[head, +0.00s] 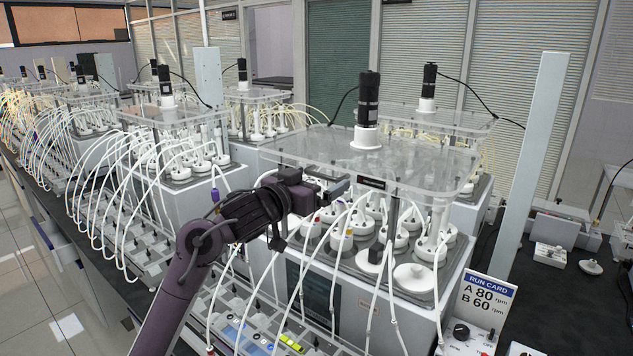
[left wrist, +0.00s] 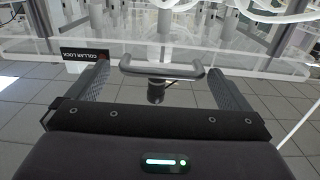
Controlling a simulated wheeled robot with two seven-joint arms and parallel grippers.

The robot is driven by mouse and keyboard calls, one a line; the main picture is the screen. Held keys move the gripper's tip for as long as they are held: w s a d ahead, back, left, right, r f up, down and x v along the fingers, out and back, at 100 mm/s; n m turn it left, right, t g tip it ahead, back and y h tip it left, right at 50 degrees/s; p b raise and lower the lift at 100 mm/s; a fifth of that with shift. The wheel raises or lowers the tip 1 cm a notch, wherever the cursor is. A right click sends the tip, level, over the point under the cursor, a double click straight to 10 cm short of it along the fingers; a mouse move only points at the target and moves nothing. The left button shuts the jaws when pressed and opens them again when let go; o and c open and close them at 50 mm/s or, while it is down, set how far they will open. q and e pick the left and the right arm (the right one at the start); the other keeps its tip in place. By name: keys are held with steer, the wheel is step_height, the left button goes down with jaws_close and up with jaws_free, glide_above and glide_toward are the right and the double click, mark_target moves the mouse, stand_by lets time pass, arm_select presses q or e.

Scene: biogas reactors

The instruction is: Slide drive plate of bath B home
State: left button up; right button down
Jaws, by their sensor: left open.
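The clear drive plate (head: 375,155) lies above the nearest bath (head: 400,280), with a black motor (head: 368,100) standing on it. I see no letter that marks this bath as B. My left gripper (head: 336,187) is at the plate's front edge, left of a small black label (head: 371,183). In the left wrist view a grey bar handle (left wrist: 163,71) on the plate's edge lies between the two open fingers, with gaps on both sides. The label there reads COLLAR LOCK (left wrist: 84,55), upside down. My right gripper is not in view.
White tubes (head: 395,320) hang in front of the bath. A run card (head: 485,300) reads A 80 rpm and B 60 rpm, above a control box with a black knob (head: 461,331). A tall pale panel (head: 530,165) stands at right. More reactors (head: 180,160) stand at left.

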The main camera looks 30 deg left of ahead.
arm_select(q)
steer(key=s+a+b, duration=0.1)
steer(key=s+b, duration=0.1)
steer(key=s, duration=0.5)
steer(key=shift+s, duration=0.15)
steer(key=shift+f, duration=0.15)
